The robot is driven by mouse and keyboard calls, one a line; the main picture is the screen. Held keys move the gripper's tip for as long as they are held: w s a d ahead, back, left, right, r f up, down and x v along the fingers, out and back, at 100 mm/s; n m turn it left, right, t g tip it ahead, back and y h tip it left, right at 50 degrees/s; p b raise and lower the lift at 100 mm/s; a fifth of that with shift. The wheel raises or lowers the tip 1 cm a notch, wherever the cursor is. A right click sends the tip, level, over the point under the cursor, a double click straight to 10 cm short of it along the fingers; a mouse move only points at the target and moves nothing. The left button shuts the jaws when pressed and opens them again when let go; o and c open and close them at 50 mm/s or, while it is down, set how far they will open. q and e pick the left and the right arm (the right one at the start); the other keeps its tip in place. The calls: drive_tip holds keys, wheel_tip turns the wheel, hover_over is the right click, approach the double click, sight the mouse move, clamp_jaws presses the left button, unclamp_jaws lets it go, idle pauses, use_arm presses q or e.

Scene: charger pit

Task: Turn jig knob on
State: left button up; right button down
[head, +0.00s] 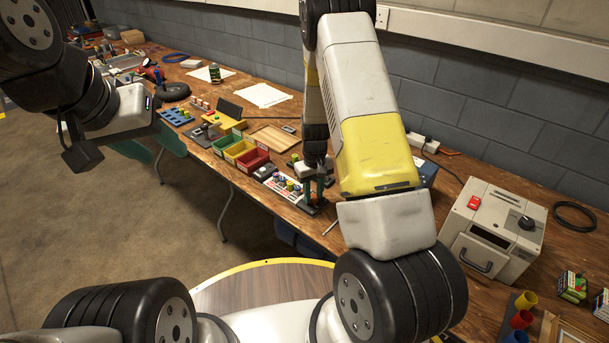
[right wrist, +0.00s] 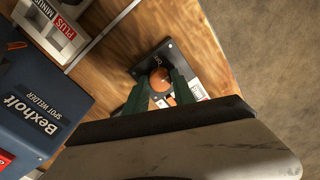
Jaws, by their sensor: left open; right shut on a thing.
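The jig knob (right wrist: 160,80) is a round orange-brown knob on a small black plate (right wrist: 143,69), seen in the right wrist view. My right gripper (right wrist: 161,88) has its green fingers shut on the knob, one on each side. In the head view this gripper (head: 316,190) points down at the front edge of the bench, and the knob is mostly hidden by the fingers. My left gripper (head: 166,157) is open and empty, in front of the bench at the left.
The blue spot welder (right wrist: 40,110) stands close to the jig. Green, yellow and red bins (head: 240,150) and a wooden tray (head: 275,138) lie left of my right gripper. A beige box with a dial (head: 492,235) stands to the right. The floor at left is clear.

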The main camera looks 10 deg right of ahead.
sight(313, 196)
drive_tip(key=m, duration=0.6)
drive_tip(key=shift+w+m, duration=0.1)
drive_tip(key=shift+m, duration=0.2)
drive_tip(key=m, duration=0.6)
idle(0.4)
drive_tip(key=c, duration=1.1)
unclamp_jaws()
drive_tip(key=shift+o, duration=0.2)
drive_tip(key=shift+r, duration=0.1)
wheel_tip(313, 196, up, 8)
drive_tip(key=shift+f, duration=0.2)
